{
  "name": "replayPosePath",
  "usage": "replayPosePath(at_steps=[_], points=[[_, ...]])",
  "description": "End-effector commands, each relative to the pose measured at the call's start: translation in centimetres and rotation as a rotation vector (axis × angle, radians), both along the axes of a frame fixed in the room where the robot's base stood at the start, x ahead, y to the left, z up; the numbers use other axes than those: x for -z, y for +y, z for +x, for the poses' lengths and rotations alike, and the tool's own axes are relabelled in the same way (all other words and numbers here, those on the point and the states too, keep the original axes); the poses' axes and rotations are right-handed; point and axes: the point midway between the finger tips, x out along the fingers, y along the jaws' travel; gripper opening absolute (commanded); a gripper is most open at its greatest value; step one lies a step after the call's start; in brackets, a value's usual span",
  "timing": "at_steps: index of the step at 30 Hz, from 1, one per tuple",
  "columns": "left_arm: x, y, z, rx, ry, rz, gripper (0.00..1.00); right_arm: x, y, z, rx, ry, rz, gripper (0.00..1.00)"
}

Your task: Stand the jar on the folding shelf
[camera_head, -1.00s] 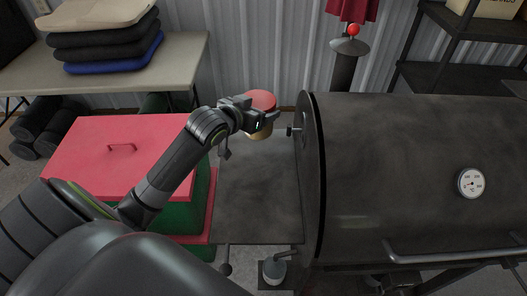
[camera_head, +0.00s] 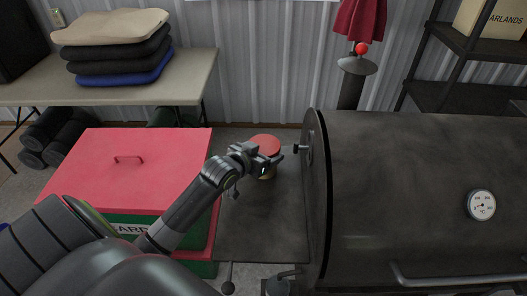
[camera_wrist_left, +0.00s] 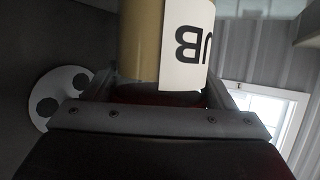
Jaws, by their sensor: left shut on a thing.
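The jar (camera_head: 266,146) has a red lid and a tan body. It is upright at the far part of the folding shelf (camera_head: 262,222), a flat dark plate on the left side of the grill. My left gripper (camera_head: 268,163) is shut on the jar from the near side. In the left wrist view the jar (camera_wrist_left: 145,40) shows its tan body and a white label with dark letters between the fingers. I cannot tell whether the jar's base touches the shelf. My right gripper is not in view.
The dark barrel grill (camera_head: 410,190) stands close on the right, with a knob (camera_head: 298,149) near the jar. A red-lidded green box (camera_head: 125,165) is on the left. A table with folded cushions (camera_head: 112,45) stands behind. The shelf's near part is clear.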

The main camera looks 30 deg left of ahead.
Motion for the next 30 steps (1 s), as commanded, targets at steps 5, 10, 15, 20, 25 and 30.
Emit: replayPosePath(at_steps=[5,10,15,20,25,30], points=[[0.2,0.0,0.0,0.000,0.000,0.000,0.83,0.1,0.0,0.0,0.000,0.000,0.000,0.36],[0.2,0.0,0.0,0.000,0.000,0.000,1.00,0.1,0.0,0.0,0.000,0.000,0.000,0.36],[0.1,0.0,0.0,0.000,0.000,0.000,1.00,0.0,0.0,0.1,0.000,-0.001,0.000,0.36],[-0.3,0.1,-0.7,0.000,0.000,0.001,1.00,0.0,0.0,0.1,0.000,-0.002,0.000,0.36],[-1.3,0.1,-3.1,0.001,0.001,0.002,1.00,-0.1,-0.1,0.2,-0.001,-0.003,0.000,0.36],[-2.6,0.3,-6.3,0.001,0.002,0.004,1.00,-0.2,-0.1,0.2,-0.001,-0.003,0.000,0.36]])
